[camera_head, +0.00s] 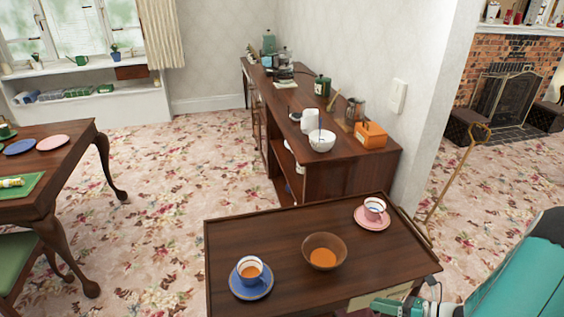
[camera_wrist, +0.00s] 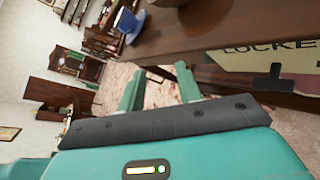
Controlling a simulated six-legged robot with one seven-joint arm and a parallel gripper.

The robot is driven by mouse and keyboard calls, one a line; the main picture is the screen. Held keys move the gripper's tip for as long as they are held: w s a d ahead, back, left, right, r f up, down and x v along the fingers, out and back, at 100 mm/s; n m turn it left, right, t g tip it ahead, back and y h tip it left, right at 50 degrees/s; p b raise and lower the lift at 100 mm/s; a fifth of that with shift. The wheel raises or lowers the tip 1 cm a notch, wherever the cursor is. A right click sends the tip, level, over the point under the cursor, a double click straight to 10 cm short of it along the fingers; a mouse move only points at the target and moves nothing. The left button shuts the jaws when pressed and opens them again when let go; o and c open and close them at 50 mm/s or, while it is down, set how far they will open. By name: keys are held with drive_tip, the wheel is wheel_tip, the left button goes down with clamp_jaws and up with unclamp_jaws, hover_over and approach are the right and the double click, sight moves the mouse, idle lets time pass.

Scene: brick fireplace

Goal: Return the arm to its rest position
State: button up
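My gripper (camera_wrist: 160,86) shows in the wrist view with its two green fingers apart and nothing between them. In the head view its teal end (camera_head: 398,306) is at the lower right, by the front edge of a small dark wood table (camera_head: 290,220); its fingertips are hard to make out there. My teal arm (camera_head: 525,270) comes in from the right edge. I cannot tell whether the gripper touches the table.
The small table holds a blue cup and saucer (camera_head: 250,280), a brown bowl (camera_head: 323,252) and a pink cup and saucer (camera_head: 372,215). A pale lettered panel (camera_wrist: 265,57) is on its side. A sideboard (camera_head: 330,165) stands behind.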

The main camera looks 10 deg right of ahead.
drive_tip(key=s+a+r+n+g+h, duration=0.1)
drive_tip(key=a+r+n+h, duration=0.2)
drive_tip(key=a+r+n, duration=0.4)
drive_tip(key=s+a+r+n+g+h, duration=0.1)
drive_tip(key=a+r+n+h, duration=0.3)
drive_tip(key=r+n, duration=0.9)
drive_tip(key=s+a+r+n+g+h, duration=0.1)
drive_tip(key=s+a+r+n+h, duration=0.2)
drive_tip(key=a+r+n, duration=0.6)
drive_tip(key=r+n+h, duration=0.1)
drive_tip(key=n, duration=0.3)
drive_tip(key=shift+a+r+n+g, duration=0.3)
drive_tip(key=shift+a+n, duration=0.05)
drive_tip(key=shift+n, duration=0.05)
